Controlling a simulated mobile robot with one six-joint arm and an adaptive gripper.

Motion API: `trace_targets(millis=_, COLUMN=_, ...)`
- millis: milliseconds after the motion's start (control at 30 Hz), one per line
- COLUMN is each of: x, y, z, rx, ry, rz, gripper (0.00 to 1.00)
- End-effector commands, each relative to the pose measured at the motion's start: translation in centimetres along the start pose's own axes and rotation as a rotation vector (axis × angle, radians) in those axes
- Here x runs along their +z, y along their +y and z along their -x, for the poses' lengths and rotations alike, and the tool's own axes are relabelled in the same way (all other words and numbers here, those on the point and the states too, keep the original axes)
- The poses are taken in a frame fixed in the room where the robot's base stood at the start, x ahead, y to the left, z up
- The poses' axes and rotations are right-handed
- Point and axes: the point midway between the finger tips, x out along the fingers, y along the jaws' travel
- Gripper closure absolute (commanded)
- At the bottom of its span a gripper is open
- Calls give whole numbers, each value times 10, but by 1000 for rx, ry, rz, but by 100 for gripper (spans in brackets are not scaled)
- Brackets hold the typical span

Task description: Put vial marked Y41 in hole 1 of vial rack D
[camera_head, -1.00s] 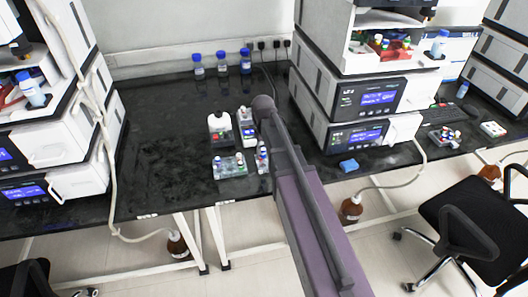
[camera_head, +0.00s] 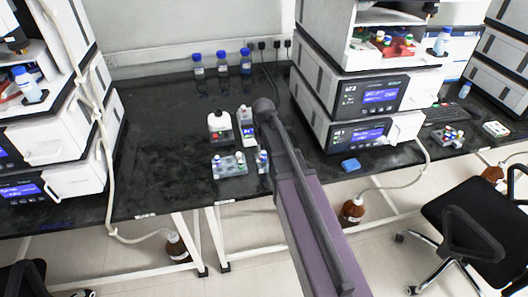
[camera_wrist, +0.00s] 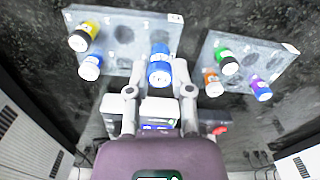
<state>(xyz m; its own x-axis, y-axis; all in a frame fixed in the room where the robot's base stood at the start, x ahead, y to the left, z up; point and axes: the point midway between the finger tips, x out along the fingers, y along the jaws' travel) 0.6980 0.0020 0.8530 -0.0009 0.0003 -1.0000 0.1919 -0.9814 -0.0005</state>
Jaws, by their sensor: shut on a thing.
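My gripper (camera_wrist: 159,90) is shut on a blue-capped vial (camera_wrist: 158,72), which stands between the fingertips in the wrist view. Its marking is not legible. At left in that view is a grey rack (camera_wrist: 140,22) with open holes, holding a yellow-capped vial (camera_wrist: 84,36) and another blue-capped vial (camera_wrist: 91,67). At right is a second grey rack (camera_wrist: 275,52) with a green-capped vial (camera_wrist: 227,62), an orange-capped vial (camera_wrist: 212,82) and a purple-capped vial (camera_wrist: 260,88). I cannot read which rack is D. In the head view my arm hides the gripper.
A white device with a screen (camera_head: 248,130) and a white device with a red button (camera_head: 219,124) stand beyond the racks. Blue-capped bottles (camera_head: 222,65) stand at the back. Stacked instruments (camera_head: 365,97) are at right. The black bench (camera_head: 160,140) is clear at left.

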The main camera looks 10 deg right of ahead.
Motion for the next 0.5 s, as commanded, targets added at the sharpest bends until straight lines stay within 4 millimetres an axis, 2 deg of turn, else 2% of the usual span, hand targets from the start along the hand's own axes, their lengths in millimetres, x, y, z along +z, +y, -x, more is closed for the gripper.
trace_targets(millis=33, x=0, y=0, z=-6, rx=0, ry=0, rz=0, gripper=96)
trace_targets(millis=200, x=0, y=0, z=-13, rx=0, ry=0, rz=0, gripper=96)
trace_targets(millis=500, x=0, y=1, z=-15, rx=0, ry=0, rz=-1, gripper=96)
